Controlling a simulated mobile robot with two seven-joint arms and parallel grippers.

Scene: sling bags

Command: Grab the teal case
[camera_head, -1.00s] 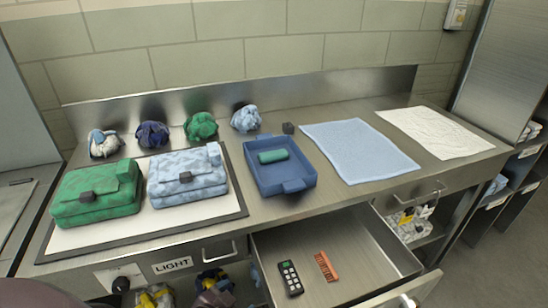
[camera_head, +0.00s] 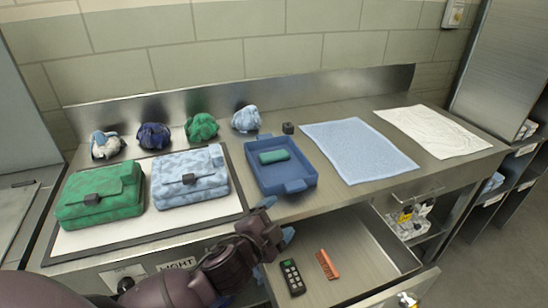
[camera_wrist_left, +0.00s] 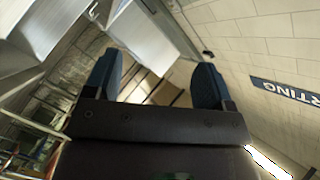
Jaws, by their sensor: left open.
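The teal case (camera_head: 273,156) is a small rounded block lying in the blue tray (camera_head: 281,188) in the middle of the counter. My left gripper (camera_head: 279,218) is at the counter's front edge, below and in front of the tray, apart from the case. In the left wrist view the left gripper (camera_wrist_left: 150,82) has its two dark blue fingers wide apart with nothing between them. The case does not show in that view. My right gripper is in neither view.
An open drawer (camera_head: 345,240) below the counter holds a black remote (camera_head: 291,277) and an orange block (camera_head: 326,264). A green bag (camera_head: 98,203) and a light blue bag (camera_head: 190,185) lie left of the tray. A blue cloth (camera_head: 358,150) lies right.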

